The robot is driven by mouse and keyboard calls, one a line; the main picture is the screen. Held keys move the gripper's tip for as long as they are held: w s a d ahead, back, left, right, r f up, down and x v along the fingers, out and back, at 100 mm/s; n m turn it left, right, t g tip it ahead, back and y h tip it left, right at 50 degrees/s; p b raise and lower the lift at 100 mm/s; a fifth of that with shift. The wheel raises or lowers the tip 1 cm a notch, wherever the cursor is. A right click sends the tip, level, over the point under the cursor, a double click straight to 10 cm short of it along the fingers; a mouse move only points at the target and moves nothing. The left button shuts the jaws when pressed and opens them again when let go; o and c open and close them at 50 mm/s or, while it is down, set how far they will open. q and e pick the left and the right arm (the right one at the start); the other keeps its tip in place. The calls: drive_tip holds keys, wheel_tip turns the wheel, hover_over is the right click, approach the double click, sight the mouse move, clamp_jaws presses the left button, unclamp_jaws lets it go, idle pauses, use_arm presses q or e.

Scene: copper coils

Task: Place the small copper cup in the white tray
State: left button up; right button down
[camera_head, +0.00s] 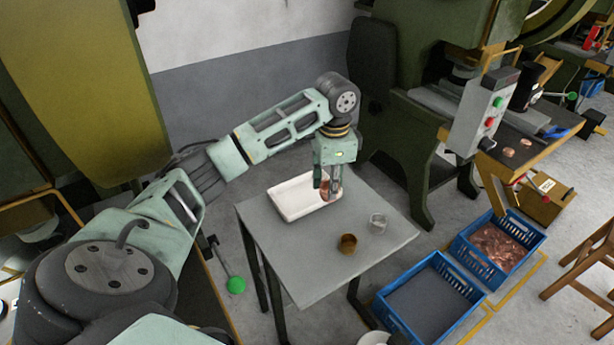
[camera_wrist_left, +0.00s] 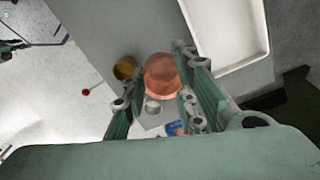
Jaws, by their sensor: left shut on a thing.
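My left gripper (camera_head: 328,190) is shut on the small copper cup (camera_head: 323,187) and holds it at the near right end of the white tray (camera_head: 284,212), partly covering that end in the head view. In the left wrist view, the copper cup (camera_wrist_left: 162,76) sits between the fingers of the gripper (camera_wrist_left: 165,98). The tray (camera_wrist_left: 218,62) lies to the right of the cup there, with grey table between them. The cup's height above the table is hard to tell. My right gripper is not in view.
A brass-brown cup (camera_head: 347,244) and a silvery cup (camera_head: 378,222) stand on the grey table (camera_head: 300,262), right of the tray. Blue crates (camera_head: 414,308) stand on the floor at the right, one with copper pieces (camera_head: 498,246). A green press (camera_head: 375,110) stands behind the table.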

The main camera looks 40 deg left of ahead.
use_arm(q)
drive_tip(key=shift+w+a+f, duration=0.1)
drive_tip(key=shift+a+f, duration=0.1)
drive_tip(key=shift+a, duration=0.25)
drive_tip(key=shift+a+f, duration=0.15)
drive_tip(key=shift+a, duration=0.3)
hover_over(297, 201)
wheel_tip(297, 201, down, 6)
drive_tip(key=shift+d+f, duration=0.15)
drive_tip(key=shift+f, duration=0.2)
drive_tip(key=f, duration=0.4)
drive_tip(key=shift+a, duration=0.2)
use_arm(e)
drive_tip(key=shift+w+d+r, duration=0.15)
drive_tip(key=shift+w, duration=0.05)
use_arm(q)
drive_tip(key=o, duration=1.1)
drive_tip(key=shift+f, duration=0.15)
drive_tip(key=shift+c, duration=0.2)
drive_tip(key=shift+o, duration=0.2)
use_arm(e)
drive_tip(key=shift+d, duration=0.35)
